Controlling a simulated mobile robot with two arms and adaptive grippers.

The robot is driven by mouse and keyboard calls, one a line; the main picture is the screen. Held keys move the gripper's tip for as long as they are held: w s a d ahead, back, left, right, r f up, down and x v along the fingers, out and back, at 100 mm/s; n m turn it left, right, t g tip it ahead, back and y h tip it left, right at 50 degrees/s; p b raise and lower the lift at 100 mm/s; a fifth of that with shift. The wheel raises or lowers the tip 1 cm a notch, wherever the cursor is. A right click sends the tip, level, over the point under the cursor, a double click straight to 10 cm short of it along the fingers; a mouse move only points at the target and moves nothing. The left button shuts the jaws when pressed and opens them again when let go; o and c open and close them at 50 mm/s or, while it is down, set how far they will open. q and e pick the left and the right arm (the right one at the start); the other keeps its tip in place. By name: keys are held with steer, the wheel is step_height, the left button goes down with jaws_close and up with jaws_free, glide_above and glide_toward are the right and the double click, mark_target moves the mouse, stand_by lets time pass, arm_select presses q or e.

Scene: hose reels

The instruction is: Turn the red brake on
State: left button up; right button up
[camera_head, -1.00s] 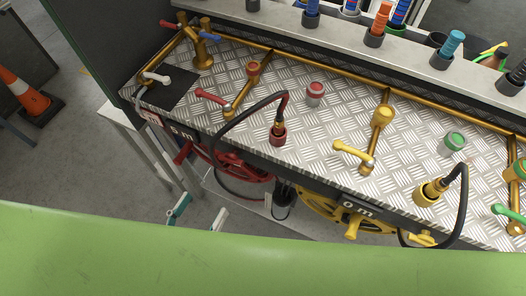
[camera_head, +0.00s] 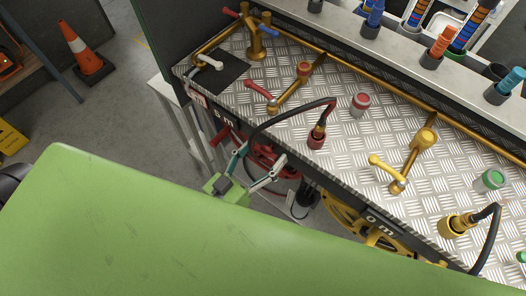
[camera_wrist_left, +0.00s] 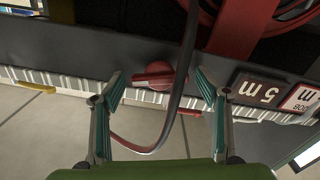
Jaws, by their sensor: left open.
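The red brake (camera_wrist_left: 153,77) looks like a round red knob with a short bar handle on the dark front panel in the left wrist view. In that view my left gripper (camera_wrist_left: 158,88) is open, with one fingertip on each side of the knob and nothing held. I cannot tell the remaining depth. In the head view my left gripper (camera_head: 263,157) is at the bench front, by the red hose reel (camera_head: 262,163). I cannot clearly make out the brake there. My right gripper is not in view.
A dark hose (camera_wrist_left: 184,70) runs close beside the knob and curves below it. A length label (camera_wrist_left: 260,90) sits to its right. The metal bench top (camera_head: 350,140) carries red and yellow valves. An orange cone (camera_head: 80,50) stands on the floor.

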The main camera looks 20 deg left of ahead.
arm_select(q)
steer(key=c, duration=1.1)
steer(key=shift+r+m+p, duration=0.2)
steer(key=shift+m+p, duration=0.4)
steer(key=shift+p, duration=0.1)
steer(key=shift+f+m+p, duration=0.15)
steer(key=shift+m+p, duration=0.4)
steer(key=shift+m, duration=0.45)
steer(key=o, duration=1.1)
